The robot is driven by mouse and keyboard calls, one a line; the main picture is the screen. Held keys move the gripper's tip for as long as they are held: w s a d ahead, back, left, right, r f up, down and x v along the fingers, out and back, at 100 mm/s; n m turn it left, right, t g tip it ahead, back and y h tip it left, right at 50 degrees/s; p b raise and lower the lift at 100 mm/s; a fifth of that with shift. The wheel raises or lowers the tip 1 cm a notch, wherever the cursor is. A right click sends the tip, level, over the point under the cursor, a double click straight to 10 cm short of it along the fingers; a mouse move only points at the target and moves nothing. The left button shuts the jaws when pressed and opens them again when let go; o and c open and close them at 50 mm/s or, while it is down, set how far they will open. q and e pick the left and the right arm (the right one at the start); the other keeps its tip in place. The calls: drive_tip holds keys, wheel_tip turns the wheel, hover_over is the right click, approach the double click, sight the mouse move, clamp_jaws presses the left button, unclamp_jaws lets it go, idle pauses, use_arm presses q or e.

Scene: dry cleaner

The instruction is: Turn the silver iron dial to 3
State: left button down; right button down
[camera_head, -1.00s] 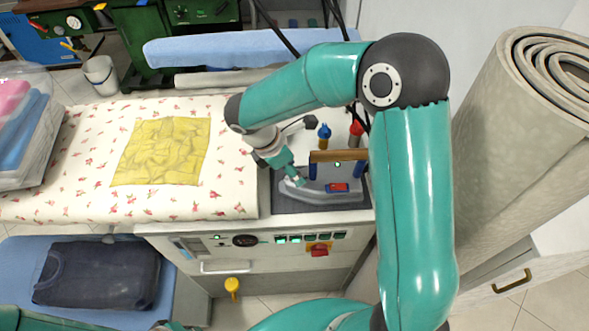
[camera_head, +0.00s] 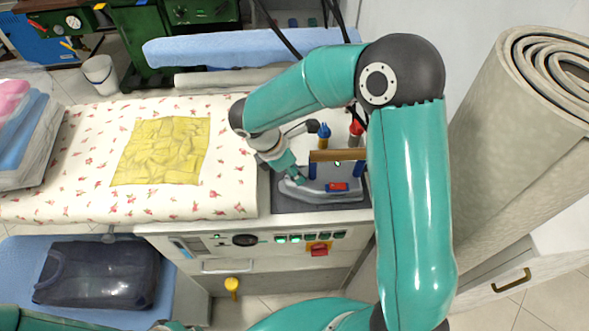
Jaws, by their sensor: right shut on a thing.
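The silver iron (camera_head: 318,196) sits on a dark rest plate (camera_head: 290,207) at the right end of the ironing table. It has a wooden handle (camera_head: 338,155) on blue posts and a small red and blue part (camera_head: 337,187) on its side. My right gripper (camera_head: 298,179) reaches down to the left part of the iron's top and is shut on the small dial there. The fingers hide the dial, so its number cannot be read. My left gripper is out of view.
A blue-topped bottle (camera_head: 323,137) and a red-topped bottle (camera_head: 355,133) stand close behind the iron. A yellow cloth (camera_head: 160,151) lies on the floral table cover (camera_head: 233,185). A rolled carpet (camera_head: 515,150) stands at the right. The front panel has a red switch (camera_head: 319,249).

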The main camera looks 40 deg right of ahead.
drive_tip(key=m+g, duration=0.1)
drive_tip(key=m, duration=0.1)
drive_tip(key=m+y, duration=0.1)
drive_tip(key=m, duration=0.2)
drive_tip(key=shift+w+d+g, duration=0.1)
drive_tip(key=shift+w+g, duration=0.05)
drive_tip(key=shift+g, duration=0.25)
drive_tip(key=m+y, duration=0.1)
drive_tip(key=m, duration=0.2)
drive_tip(key=m+g+y, duration=0.1)
drive_tip(key=m, duration=0.1)
drive_tip(key=shift+d+m, duration=0.1)
drive_tip(key=shift+m, duration=0.3)
drive_tip(key=c, duration=0.8)
unclamp_jaws()
drive_tip(key=shift+c, duration=0.2)
drive_tip(key=shift+r, duration=0.1)
drive_tip(key=v, duration=1.1)
drive_tip(key=shift+w+r, duration=0.25)
drive_tip(key=shift+r, duration=0.05)
